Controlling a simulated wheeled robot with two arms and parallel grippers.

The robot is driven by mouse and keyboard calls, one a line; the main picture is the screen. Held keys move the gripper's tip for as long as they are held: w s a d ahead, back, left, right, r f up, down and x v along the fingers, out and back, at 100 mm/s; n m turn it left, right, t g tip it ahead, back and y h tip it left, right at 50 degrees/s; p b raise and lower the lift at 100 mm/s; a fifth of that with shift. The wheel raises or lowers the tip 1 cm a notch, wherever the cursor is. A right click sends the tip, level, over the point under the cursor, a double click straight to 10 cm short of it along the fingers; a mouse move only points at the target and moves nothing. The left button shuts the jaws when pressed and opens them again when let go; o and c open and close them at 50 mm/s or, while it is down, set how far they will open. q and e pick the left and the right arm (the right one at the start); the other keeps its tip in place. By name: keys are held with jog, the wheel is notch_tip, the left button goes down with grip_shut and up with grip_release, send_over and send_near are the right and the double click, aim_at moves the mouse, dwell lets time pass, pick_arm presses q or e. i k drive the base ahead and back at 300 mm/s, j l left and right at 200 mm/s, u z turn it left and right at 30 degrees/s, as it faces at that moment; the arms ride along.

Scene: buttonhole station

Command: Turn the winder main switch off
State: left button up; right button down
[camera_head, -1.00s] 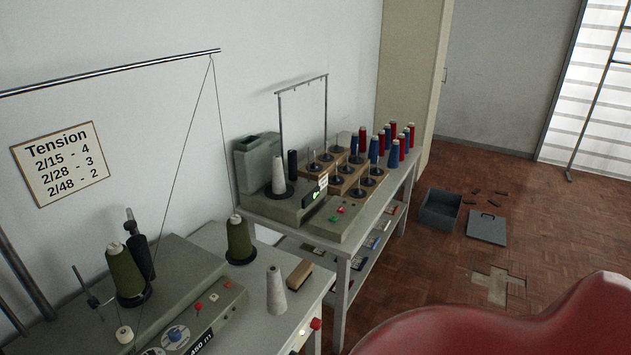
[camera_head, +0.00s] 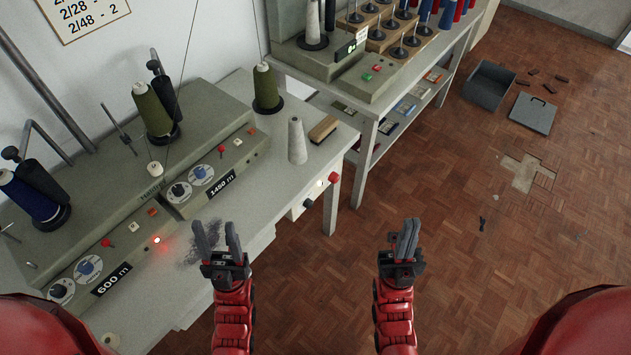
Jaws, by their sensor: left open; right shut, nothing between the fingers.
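On the table's front edge are a red knob (camera_head: 333,178), a pale lit button (camera_head: 319,183) and a black knob (camera_head: 308,203). I cannot tell which of these controls is the main switch. My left gripper (camera_head: 215,226) is open and empty, in front of the winder panel and left of the edge knobs. My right gripper (camera_head: 407,232) is shut and empty over the floor, right of the table.
Thread cones (camera_head: 265,88) and a white cone (camera_head: 297,141) stand on the winder table, beside a wooden brush (camera_head: 323,129). A second table (camera_head: 370,110) with spools stands behind. A grey bin (camera_head: 488,88) and its lid (camera_head: 532,113) lie on the floor.

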aim_at(334, 176)
jog(key=i+l+z, duration=0.1)
jog(key=i+z, duration=0.55)
jog(key=k+l, duration=0.05)
jog(key=k, duration=0.05)
